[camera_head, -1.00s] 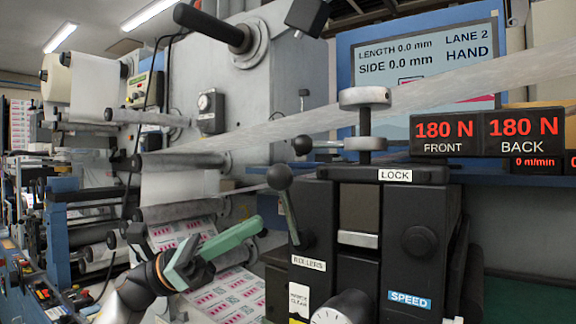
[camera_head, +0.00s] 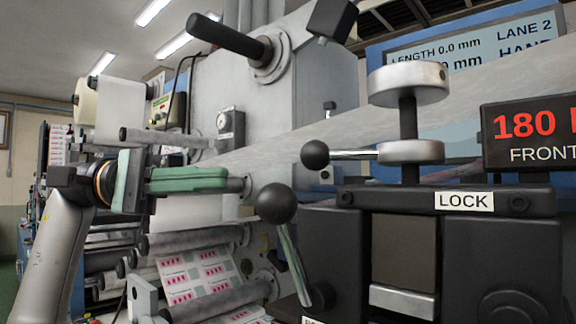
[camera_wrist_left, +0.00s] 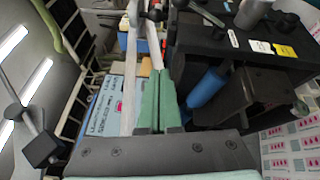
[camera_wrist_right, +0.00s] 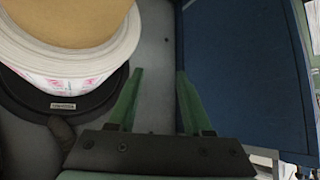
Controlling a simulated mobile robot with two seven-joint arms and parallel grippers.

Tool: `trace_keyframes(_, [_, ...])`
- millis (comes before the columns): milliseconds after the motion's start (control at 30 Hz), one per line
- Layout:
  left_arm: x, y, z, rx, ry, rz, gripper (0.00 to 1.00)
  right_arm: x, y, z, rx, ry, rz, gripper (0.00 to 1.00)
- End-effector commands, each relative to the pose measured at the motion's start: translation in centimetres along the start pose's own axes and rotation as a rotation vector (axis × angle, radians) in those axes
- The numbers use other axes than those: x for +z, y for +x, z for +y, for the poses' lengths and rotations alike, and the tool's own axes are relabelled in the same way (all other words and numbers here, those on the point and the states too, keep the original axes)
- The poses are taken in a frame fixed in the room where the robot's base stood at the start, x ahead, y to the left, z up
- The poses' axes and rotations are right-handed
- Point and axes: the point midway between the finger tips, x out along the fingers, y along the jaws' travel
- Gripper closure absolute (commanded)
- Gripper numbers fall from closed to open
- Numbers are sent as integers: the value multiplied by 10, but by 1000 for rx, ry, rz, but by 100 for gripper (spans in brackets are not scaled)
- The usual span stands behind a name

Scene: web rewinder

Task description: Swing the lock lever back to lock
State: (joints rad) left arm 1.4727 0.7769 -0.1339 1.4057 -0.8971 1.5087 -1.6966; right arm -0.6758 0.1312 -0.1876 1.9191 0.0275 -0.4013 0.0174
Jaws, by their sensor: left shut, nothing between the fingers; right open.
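The lock lever (camera_head: 350,154) is a thin chrome rod with a black ball at its left end. It points left from the lower silver collar on the post above the LOCK label (camera_head: 464,201). My left gripper (camera_head: 228,180) has green fingers, shut and empty. It is left of the lever's ball in the picture and slightly lower, with a visible gap between them. The shut fingers also show in the left wrist view (camera_wrist_left: 160,78). My right gripper (camera_wrist_right: 160,72) is open and empty in the right wrist view. It is not visible in the head view.
A second lever with a larger black ball (camera_head: 277,204) stands on the black unit's left side, below the lock lever. The pale web (camera_head: 300,150) runs behind the post. Rollers and printed web (camera_head: 200,275) lie lower left. A large roll (camera_wrist_right: 75,55) is beside my right gripper.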

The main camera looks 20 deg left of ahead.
Motion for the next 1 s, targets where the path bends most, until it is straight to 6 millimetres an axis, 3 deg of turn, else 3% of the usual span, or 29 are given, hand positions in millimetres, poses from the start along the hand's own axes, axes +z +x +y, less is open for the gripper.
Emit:
trace_keyframes(267, [0, 18, 0, -2, -2, -2, 100, 0, -1, 0, 0, 0, -2, 50])
trace_keyframes(667, [1, 101, 1, -2, -2, -5, 100, -5, -6, 1, 3, 0, 1, 50])
trace_keyframes(1000, [36, 110, 0, 1, -3, -1, 100, -5, -7, 1, 4, 0, -1, 50])
